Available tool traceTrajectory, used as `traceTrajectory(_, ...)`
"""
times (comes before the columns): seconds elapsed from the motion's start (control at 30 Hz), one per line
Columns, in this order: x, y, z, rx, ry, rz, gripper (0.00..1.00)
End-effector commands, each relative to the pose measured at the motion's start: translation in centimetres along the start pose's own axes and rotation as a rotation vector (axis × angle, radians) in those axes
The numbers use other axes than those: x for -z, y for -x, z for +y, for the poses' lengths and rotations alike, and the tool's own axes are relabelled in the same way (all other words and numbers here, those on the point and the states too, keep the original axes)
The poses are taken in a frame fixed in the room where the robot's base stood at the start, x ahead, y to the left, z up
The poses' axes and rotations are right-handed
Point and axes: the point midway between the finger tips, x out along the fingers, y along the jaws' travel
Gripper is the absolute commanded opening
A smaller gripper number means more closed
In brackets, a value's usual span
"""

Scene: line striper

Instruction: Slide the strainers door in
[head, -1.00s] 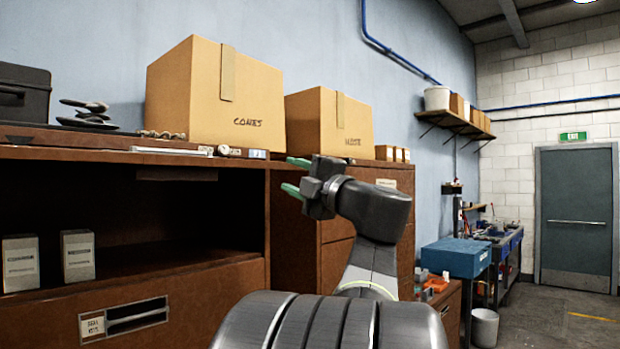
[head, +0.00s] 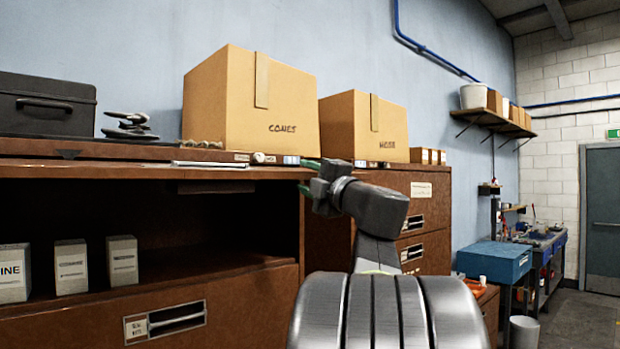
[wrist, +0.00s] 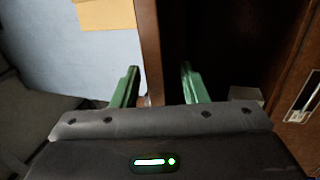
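A brown horizontal panel (head: 110,171), which looks like the raised door, runs along the top of the open cabinet compartment. A pale label strip (head: 212,164) lies on it and a dark lip (head: 216,187) shows beneath. I cannot read a strainers name on it. My gripper (head: 306,176) is at the panel's right end, its green fingers one above the other and apart. In the wrist view, my gripper (wrist: 160,76) is open, with the brown panel edge (wrist: 150,45) running between the fingers, closer to the left one. I cannot tell whether they touch.
Several small boxes (head: 71,266) stand in the dark compartment, above a labelled drawer (head: 165,322). A black case (head: 45,105), a cones carton (head: 245,105) and a hose carton (head: 362,128) sit on top. Another brown cabinet (head: 425,205) stands at right. A blue box (head: 493,261) is beyond.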

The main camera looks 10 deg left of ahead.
Motion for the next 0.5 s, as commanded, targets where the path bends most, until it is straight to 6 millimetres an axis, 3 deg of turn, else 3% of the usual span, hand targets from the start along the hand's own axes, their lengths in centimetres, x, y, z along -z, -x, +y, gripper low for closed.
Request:
traceTrajectory(0.1,0.0,0.01,-0.01,0.0,0.0,0.0,0.4)
traceTrajectory(0.3,0.0,0.03,-0.01,0.0,0.0,0.0,0.01)
traceTrajectory(0.5,0.02,-0.3,-0.07,0.0,-0.001,0.001,0.0)
